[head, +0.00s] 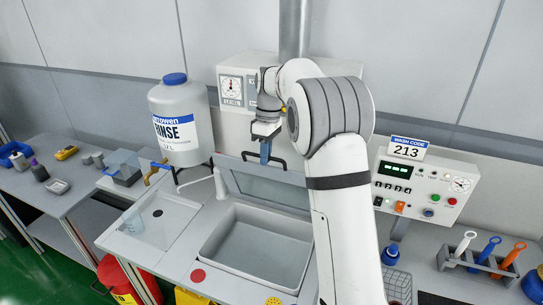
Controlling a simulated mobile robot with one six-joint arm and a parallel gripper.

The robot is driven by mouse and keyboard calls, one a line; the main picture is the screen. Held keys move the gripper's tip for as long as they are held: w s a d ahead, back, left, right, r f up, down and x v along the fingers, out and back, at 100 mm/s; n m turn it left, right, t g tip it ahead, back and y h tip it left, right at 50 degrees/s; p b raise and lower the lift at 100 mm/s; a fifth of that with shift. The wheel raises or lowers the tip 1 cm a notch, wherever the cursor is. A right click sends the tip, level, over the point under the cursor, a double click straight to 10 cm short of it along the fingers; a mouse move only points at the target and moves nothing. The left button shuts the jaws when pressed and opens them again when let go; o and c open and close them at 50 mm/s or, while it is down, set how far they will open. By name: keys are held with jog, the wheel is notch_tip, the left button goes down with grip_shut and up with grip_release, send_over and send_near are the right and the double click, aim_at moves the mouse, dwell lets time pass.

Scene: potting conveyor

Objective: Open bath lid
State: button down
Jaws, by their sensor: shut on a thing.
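The bath (205,262) is a grey rectangular basin set in the bench, and its inside is in plain view. Its lid (235,180) stands raised at the back edge of the basin, tilted up, with a pale panel in a grey frame. A black bar handle (279,160) runs along the lid's top edge. My gripper (265,158) points down at the handle, with its blue fingers shut on it. My arm hides the right end of the lid and of the basin.
A rinse bottle (180,140) with a blue cap stands behind left, near a small sink (150,222) with a brass tap. A control panel (420,190) and a rack of colored-handled tools (485,262) are at right. A grey box with a dial (232,88) is behind my gripper.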

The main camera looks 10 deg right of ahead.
jog(key=shift+f, duration=0.2)
jog(key=c, duration=1.5)
grip_release()
jog(key=shift+w, duration=0.15)
jog(key=shift+c, duration=0.2)
jog(key=shift+o, duration=0.2)
jog(key=shift+r, duration=0.15)
notch_tip(320, 180, up, 8)
jog(key=w+b, duration=0.1)
jog(key=shift+d+f, duration=0.2)
jog(key=shift+d, duration=0.25)
jog(key=shift+w, duration=0.1)
